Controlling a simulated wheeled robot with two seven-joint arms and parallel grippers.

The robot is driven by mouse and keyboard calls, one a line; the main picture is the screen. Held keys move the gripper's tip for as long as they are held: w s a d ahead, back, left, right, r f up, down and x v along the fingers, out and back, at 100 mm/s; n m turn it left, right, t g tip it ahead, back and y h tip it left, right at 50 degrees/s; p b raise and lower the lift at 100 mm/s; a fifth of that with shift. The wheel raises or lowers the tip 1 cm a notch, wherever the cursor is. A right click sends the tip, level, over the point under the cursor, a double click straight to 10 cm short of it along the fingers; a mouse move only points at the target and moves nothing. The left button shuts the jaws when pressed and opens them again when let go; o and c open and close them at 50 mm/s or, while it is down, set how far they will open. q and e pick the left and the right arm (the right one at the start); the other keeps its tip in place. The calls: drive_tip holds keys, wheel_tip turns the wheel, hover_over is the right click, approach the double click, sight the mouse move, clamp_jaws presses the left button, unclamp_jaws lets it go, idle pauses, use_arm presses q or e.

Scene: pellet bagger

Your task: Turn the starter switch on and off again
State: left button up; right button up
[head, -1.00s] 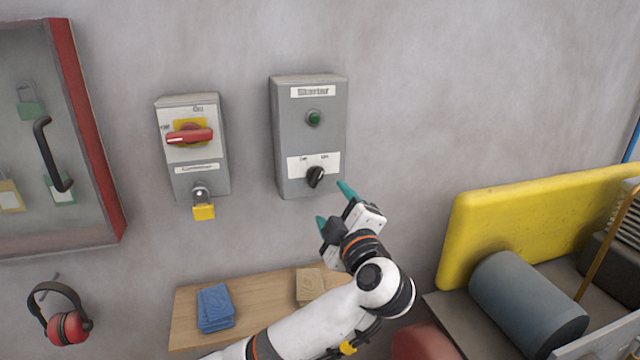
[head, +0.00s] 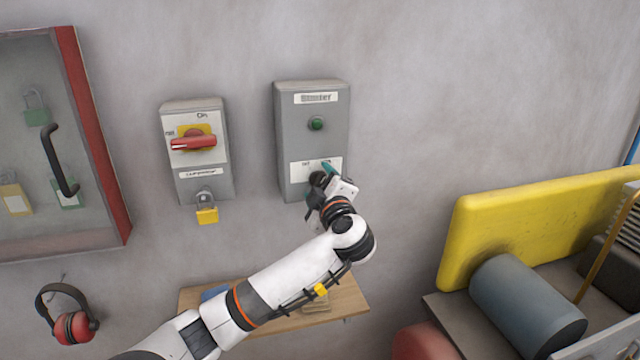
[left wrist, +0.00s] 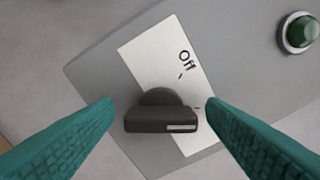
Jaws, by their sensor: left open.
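The grey starter box (head: 312,148) hangs on the wall, with a green button (head: 316,124) above a white label marked Off and On. The black starter switch (left wrist: 160,112) is in the middle of the left wrist view, below the word Off. My left gripper (head: 325,174) is at the lower part of the box. Its teal fingers are open on either side of the switch knob, with gaps showing between them and the knob (left wrist: 160,122). In the head view the gripper hides most of the knob. My right gripper is not in view.
A switch box with a red handle (head: 194,143) and a yellow padlock (head: 207,215) hangs left of the starter box. A wooden shelf (head: 345,300) is below my arm. A yellow guard (head: 500,220) stands at the right.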

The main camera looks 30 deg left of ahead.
use_arm(q)
drive_tip(key=shift+c, duration=0.9)
drive_tip(key=c, duration=0.8)
